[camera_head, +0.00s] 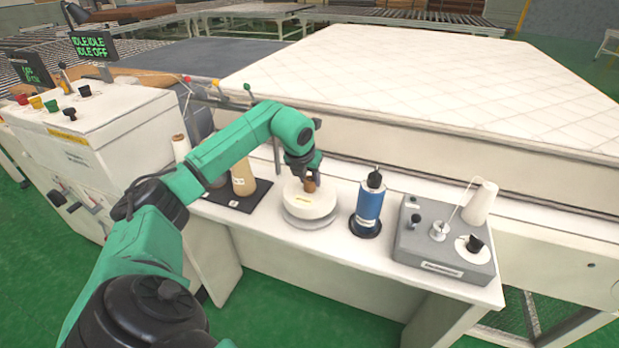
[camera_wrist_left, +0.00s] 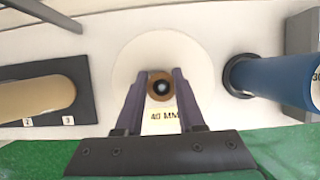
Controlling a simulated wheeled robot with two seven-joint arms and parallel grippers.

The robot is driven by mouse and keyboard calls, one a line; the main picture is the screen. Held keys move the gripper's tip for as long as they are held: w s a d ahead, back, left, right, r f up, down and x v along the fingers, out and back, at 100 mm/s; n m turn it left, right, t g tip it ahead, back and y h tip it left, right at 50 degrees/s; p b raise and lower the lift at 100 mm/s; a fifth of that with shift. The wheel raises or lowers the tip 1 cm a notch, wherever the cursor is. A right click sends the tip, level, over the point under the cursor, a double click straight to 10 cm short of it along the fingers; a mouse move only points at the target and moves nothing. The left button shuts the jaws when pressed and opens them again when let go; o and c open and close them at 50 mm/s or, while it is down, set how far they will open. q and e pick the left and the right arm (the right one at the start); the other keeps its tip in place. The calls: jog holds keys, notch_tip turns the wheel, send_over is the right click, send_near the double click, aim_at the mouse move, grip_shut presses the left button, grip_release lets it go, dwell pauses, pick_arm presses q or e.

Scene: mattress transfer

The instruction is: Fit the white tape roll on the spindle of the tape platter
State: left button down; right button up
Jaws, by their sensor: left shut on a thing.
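The white tape roll (camera_head: 319,205) has a brown core (camera_head: 310,185) standing up from its middle. It sits at or just above the grey tape platter (camera_head: 311,225); I cannot tell whether it rests fully on it. My left gripper (camera_head: 306,176) points down over the roll, shut on the core. In the left wrist view, its two fingers (camera_wrist_left: 160,90) flank the brown core, above the white face (camera_wrist_left: 143,58) marked "40 MM". The core's hole is dark with a bright spot; I cannot tell if that is the spindle. My right gripper is not in view.
A blue spool (camera_head: 370,203) stands close right of the platter, and a grey control box (camera_head: 440,262) lies further right. A dark mat (camera_head: 247,204) with tan cones (camera_head: 243,178) is left. The mattress (camera_head: 430,85) is behind. The table's front edge is clear.

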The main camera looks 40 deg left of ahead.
pick_arm(q)
jog(key=shift+f+b, duration=0.85)
jog(key=shift+f, duration=0.35)
jog(key=shift+c, duration=2.2)
grip_release()
jog(key=b+v, duration=0.1)
jog(key=v, duration=1.3)
jog(key=shift+r, duration=0.25)
